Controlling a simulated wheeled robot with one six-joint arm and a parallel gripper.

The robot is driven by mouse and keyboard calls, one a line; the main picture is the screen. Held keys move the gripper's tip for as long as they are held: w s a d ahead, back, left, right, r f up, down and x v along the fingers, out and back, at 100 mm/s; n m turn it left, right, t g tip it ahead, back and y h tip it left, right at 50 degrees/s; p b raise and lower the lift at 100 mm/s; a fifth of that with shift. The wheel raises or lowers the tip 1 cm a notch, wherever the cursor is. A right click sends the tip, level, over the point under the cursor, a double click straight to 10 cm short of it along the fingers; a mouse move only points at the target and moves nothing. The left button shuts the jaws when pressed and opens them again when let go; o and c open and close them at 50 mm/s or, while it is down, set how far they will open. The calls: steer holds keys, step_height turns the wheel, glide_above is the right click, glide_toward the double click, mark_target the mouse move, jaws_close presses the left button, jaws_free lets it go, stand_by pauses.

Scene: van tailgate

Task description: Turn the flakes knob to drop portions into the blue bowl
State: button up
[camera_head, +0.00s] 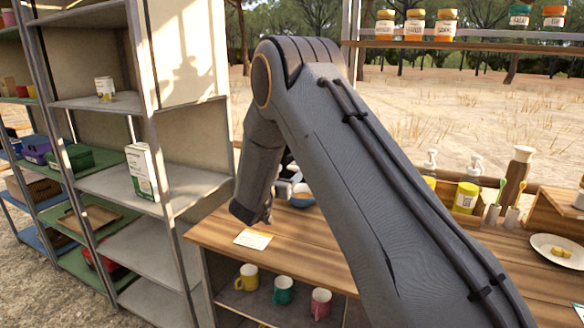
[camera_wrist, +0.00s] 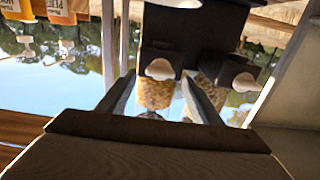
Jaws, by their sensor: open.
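The blue bowl (camera_head: 302,199) sits on the wooden counter, partly hidden behind my arm in the head view. In the wrist view, which looks upside down, a dark dispenser (camera_wrist: 190,28) carries two pale knobs. One knob (camera_wrist: 160,69) is in front of a clear container of golden flakes (camera_wrist: 154,95); the other knob (camera_wrist: 244,82) is to its right. My gripper (camera_wrist: 158,75) is open. Its fingers appear on either side of the first knob in the picture; contact cannot be told. In the head view my arm hides the gripper and most of the dispenser.
A paper card (camera_head: 253,239) lies on the counter. Mugs (camera_head: 283,290) stand on the shelf below. A yellow-labelled container (camera_head: 466,197), pump bottles and a white plate (camera_head: 556,250) are at right. Metal shelving (camera_head: 150,120) stands left; jars (camera_head: 414,25) line an upper shelf.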

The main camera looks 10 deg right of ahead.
mark_target(294, 170)
steer(key=shift+x, duration=1.45)
steer(key=shift+c, duration=0.4)
steer(key=c, duration=1)
steer(key=shift+m, duration=0.3)
steer(key=m+b, duration=0.3)
steer(key=shift+f+m, duration=0.1)
steer(key=shift+m, duration=0.2)
steer(key=m+b, duration=0.4)
steer(key=shift+d+m, duration=0.1)
steer(key=shift+m, duration=0.2)
steer(key=m+b, duration=0.4)
steer(key=shift+f+m+b, duration=0.15)
steer(key=shift+m+b, duration=0.15)
steer(key=shift+b, duration=0.05)
steer(key=m+b, duration=0.4)
